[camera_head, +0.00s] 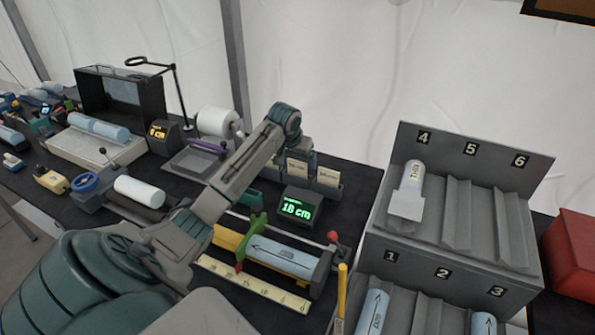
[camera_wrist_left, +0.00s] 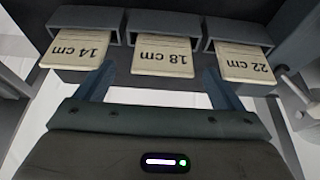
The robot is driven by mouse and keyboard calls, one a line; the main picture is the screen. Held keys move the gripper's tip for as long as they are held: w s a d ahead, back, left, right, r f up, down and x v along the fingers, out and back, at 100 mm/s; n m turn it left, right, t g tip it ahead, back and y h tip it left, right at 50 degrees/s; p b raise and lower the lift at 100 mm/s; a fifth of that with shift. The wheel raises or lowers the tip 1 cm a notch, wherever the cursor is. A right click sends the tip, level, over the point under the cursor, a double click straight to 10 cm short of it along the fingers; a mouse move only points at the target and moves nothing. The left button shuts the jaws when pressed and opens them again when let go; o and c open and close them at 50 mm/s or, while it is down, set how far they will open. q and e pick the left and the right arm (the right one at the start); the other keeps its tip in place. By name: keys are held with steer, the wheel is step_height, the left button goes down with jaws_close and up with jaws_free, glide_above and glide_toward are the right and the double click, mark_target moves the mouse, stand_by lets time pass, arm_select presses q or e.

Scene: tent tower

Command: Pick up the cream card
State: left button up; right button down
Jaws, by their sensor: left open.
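Several cream cards stand in dark holders. In the left wrist view, a card marked 14 cm (camera_wrist_left: 75,48) is at left, one marked 18 cm (camera_wrist_left: 163,57) in the middle and one marked 22 cm (camera_wrist_left: 243,63) at right. My left gripper (camera_wrist_left: 158,80) is open, its fingers on either side of the 18 cm card's near edge, with nothing held. In the head view, the left gripper (camera_head: 308,158) is just above the card rack, where two cream cards (camera_head: 298,170) (camera_head: 328,178) show; my arm hides part of the rack. My right gripper is not in view.
A display (camera_head: 298,208) reads 18 cm in green. A blue roll (camera_head: 283,258) lies in a measuring trough in front. A grey numbered rack (camera_head: 465,245) stands at right, a red box (camera_head: 572,255) beyond it. A white roll (camera_head: 216,122) and lamp stand behind.

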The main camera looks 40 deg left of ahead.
mark_target(297, 162)
arm_select(q)
steer(key=p+x, duration=0.1)
steer(key=x, duration=0.2)
steer(key=shift+s+a+f, duration=0.1)
steer(key=shift+s+a, duration=0.05)
steer(key=shift+f, duration=0.15)
steer(key=c, duration=1)
steer(key=shift+c, duration=0.3)
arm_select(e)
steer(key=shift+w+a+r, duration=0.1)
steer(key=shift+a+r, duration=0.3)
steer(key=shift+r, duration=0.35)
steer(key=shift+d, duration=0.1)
